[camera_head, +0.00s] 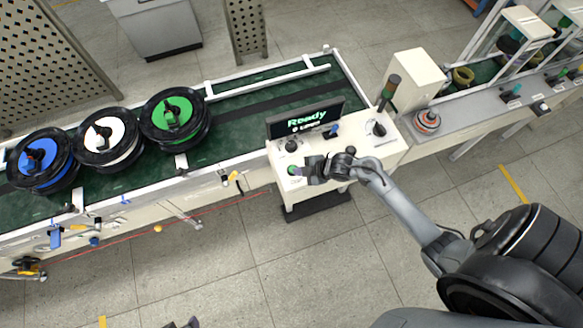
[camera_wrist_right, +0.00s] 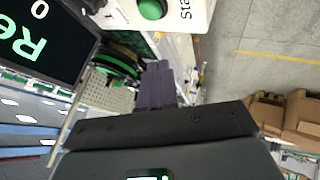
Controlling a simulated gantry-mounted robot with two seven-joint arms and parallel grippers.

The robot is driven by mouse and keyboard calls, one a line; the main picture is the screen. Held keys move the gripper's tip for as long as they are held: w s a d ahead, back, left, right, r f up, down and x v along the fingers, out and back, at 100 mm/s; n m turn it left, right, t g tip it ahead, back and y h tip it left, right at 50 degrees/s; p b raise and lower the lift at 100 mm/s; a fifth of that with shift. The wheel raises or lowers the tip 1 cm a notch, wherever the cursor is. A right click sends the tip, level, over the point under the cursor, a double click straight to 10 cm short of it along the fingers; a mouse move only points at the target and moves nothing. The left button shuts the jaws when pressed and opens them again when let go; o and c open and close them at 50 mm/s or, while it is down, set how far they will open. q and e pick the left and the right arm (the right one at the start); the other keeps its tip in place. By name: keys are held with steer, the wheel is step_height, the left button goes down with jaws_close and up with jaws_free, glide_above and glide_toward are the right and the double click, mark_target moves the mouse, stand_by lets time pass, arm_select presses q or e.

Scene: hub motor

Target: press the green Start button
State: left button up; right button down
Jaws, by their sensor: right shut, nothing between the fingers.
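The green Start button (camera_head: 293,170) is on the left front of the white control panel (camera_head: 345,140). In the right wrist view the green button (camera_wrist_right: 152,9) shows at the top edge, with part of the word "Start" beside it. My right gripper (camera_head: 306,174) is shut and empty, with its fingertips right by the button in the head view. In the right wrist view its shut fingers (camera_wrist_right: 157,82) point a little below the button in the picture, with a gap between. Contact cannot be made out. A small dark tip, which seems to be my left gripper (camera_head: 183,324), shows at the bottom edge.
A screen (camera_head: 305,119) reading "Ready" stands behind the button. Black knobs (camera_head: 291,146) and a signal tower (camera_head: 389,91) are close by. Blue, white and green wheel hubs (camera_head: 173,114) sit on the green conveyor to the left. The floor in front is clear.

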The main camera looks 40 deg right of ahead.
steer(key=w+d+r+t, duration=0.1)
steer(key=w+r, duration=0.2)
steer(key=w, duration=0.1)
steer(key=shift+w+d+r, duration=0.35)
steer(key=shift+d, duration=0.05)
steer(key=shift+f, duration=0.2)
steer(key=b, duration=0.7)
glide_above(295, 167)
steer(key=s, duration=0.1)
steer(key=f, duration=0.4)
steer(key=a+f, duration=0.1)
steer(key=f, duration=0.1)
steer(key=shift+f, duration=0.3)
steer(key=shift+f+b, duration=0.6)
steer(key=shift+f, duration=0.35)
steer(key=shift+f+b, duration=0.55)
steer(key=shift+f, duration=0.4)
stand_by(0.9)
steer(key=shift+r, duration=0.1)
steer(key=shift+r+p, duration=0.9)
steer(key=shift+p, duration=0.15)
